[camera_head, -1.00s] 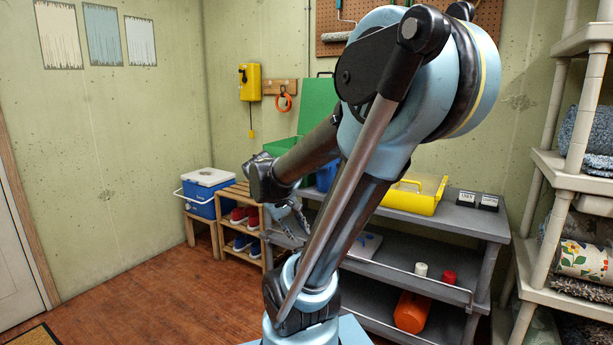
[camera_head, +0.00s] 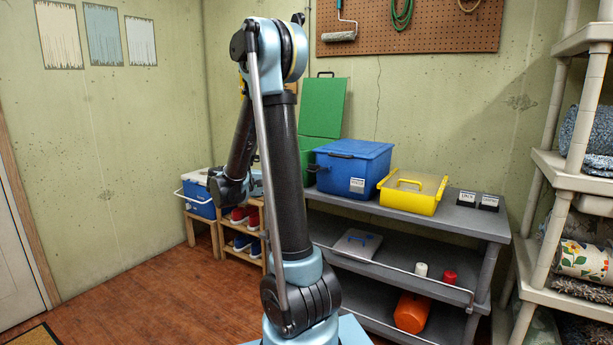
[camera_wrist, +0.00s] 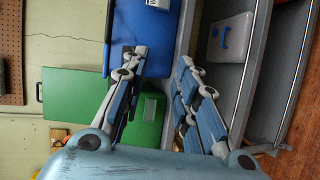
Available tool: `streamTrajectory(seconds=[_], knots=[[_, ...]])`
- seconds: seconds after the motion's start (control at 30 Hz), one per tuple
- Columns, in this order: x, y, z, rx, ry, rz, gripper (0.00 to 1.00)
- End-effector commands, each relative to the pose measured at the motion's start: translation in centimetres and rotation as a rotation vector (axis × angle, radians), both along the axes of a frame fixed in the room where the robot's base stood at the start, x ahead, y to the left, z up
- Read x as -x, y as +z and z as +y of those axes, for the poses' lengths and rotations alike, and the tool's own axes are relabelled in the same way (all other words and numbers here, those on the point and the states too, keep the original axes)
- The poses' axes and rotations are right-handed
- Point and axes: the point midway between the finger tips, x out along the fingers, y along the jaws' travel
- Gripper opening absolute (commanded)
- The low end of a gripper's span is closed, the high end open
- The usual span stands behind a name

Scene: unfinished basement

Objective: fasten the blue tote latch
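The blue tote (camera_head: 355,170) stands with its lid down on the grey shelf's top. A dark latch-like piece (camera_head: 312,168) shows at its left end; I cannot tell whether it is fastened. The tote also shows at the top of the wrist view (camera_wrist: 151,38), where a dark strip (camera_wrist: 107,40) runs along its left edge. My gripper (camera_wrist: 161,62) is open and empty, its fingers wide apart, with the tote beyond its fingertips. In the head view my gripper is mostly hidden by my arm, left of the tote.
A green tote (camera_head: 320,108) with a raised lid stands left of the blue tote. A yellow bin (camera_head: 410,194) stands to its right. A cooler (camera_head: 207,193) stands at left.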

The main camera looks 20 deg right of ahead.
Motion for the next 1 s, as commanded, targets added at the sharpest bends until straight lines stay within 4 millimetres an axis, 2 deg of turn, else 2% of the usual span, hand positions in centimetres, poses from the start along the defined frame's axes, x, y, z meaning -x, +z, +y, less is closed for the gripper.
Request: streamTrajectory(seconds=[0.03,0.2,0.5,0.67,1.0], knots=[[-1.1,-0.1,0.6,0.038,0.004,-0.010,0.28],[-3.2,0.1,2.1,0.149,0.008,-0.043,0.28],[-4.5,0.1,3.1,0.229,0.010,-0.070,0.28],[-4.8,0.1,1.8,0.231,0.007,-0.070,0.28],[-6.2,0.2,-3.2,0.230,0.006,-0.070,0.28]])
